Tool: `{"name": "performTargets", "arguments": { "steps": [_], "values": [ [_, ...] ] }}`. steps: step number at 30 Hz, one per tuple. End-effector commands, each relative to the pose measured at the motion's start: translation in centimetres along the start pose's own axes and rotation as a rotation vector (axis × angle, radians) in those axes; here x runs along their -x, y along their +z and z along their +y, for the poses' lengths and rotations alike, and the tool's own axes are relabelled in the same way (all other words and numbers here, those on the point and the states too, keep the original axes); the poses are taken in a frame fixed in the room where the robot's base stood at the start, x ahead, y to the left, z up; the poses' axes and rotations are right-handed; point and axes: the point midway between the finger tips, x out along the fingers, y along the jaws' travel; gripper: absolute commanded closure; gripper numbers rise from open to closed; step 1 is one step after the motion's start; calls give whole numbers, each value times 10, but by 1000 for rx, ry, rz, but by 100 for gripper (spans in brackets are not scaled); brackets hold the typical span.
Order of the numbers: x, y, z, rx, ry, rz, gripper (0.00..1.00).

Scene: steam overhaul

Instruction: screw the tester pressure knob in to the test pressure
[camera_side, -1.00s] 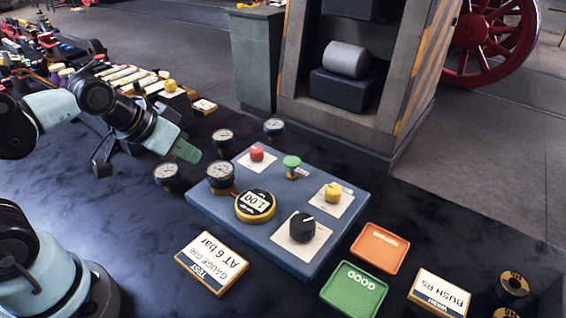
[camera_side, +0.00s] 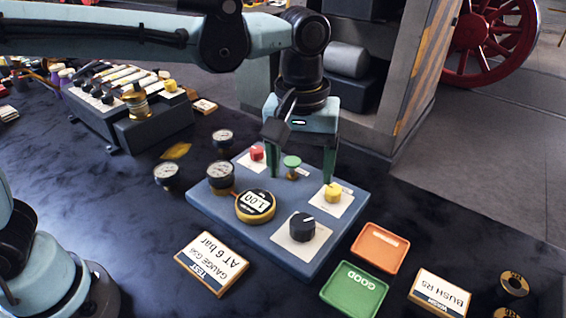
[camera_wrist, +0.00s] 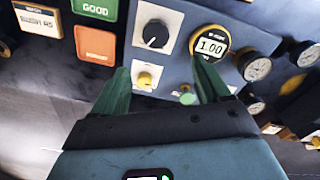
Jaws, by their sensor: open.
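The blue tester panel (camera_side: 215,207) lies on the dark table. It carries a large black knob (camera_side: 302,227) with a white pointer line, a yellow knob (camera_side: 332,193), a green knob (camera_side: 292,162), a red knob (camera_side: 256,153) and a round display (camera_side: 255,205) reading 1.00. Which one is the pressure knob is not marked legibly. My gripper (camera_side: 300,175) is open and empty over the panel's back part, its fingers on either side of the green knob in the picture. In the wrist view, the yellow knob (camera_wrist: 146,79) and green knob (camera_wrist: 188,98) show between the fingers; the black knob (camera_wrist: 155,34) lies beyond.
Dial gauges (camera_side: 220,175) stand left of the panel. An orange tray (camera_side: 378,247), a green GOOD tray (camera_side: 354,290) and a bush card (camera_side: 440,292) lie to the right. A cabinet stands behind.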

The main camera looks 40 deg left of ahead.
Motion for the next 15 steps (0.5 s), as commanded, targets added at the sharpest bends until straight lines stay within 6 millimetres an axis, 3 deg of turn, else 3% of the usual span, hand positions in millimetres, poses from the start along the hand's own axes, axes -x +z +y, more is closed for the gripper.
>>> {"name": "performTargets", "arguments": {
  "steps": [8, 15],
  "values": [
    [-12, 5, 10, 23, -23, -15, 24],
    [-47, 5, 9, 22, -22, -14, 24]
  ]
}}
